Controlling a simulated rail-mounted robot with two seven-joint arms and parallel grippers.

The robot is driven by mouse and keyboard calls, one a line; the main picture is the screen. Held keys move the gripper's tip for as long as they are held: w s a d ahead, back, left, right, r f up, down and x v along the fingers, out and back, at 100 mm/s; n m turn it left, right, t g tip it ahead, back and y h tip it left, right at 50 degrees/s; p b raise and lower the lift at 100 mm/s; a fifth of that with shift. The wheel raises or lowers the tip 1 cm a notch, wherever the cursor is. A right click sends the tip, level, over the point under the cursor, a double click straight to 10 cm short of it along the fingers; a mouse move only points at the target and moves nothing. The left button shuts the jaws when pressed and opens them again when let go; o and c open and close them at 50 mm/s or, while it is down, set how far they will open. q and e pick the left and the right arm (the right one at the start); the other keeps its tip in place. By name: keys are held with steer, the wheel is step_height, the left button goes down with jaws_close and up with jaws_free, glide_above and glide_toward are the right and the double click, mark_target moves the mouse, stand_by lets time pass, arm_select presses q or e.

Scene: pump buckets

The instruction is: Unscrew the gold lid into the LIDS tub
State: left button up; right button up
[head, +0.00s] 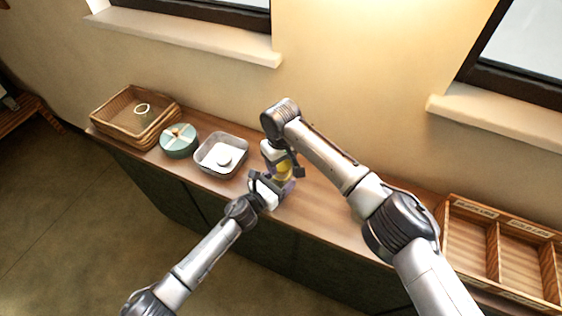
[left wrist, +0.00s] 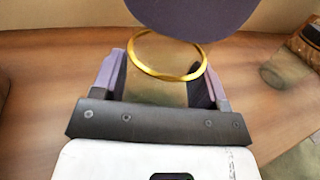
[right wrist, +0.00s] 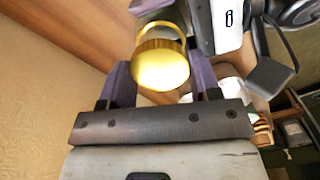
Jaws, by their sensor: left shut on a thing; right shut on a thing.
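My left gripper (head: 274,184) is shut on a clear glass jar, which shows between its purple fingers in the left wrist view (left wrist: 158,88). A thin gold ring (left wrist: 165,62) lies at the jar's mouth. My right gripper (head: 284,165) is shut on the round gold lid (right wrist: 160,68), just above the left gripper. The lid also shows as a gold patch in the head view (head: 284,168). I cannot tell whether the lid and jar touch. A grey tub (head: 204,168) with a white round piece inside stands left of the grippers. No LIDS lettering is readable on it.
A wicker basket (head: 112,124) and a green round tin (head: 178,146) stand at the counter's left. A wooden divided tray (head: 493,250) with small labels is at the right. The wall (head: 370,60) and window sills lie behind. The counter between grippers and tray is mostly bare.

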steer(key=shift+r, duration=0.1)
steer(key=shift+r, duration=1.9)
arm_select(q)
steer(key=o, duration=1.8)
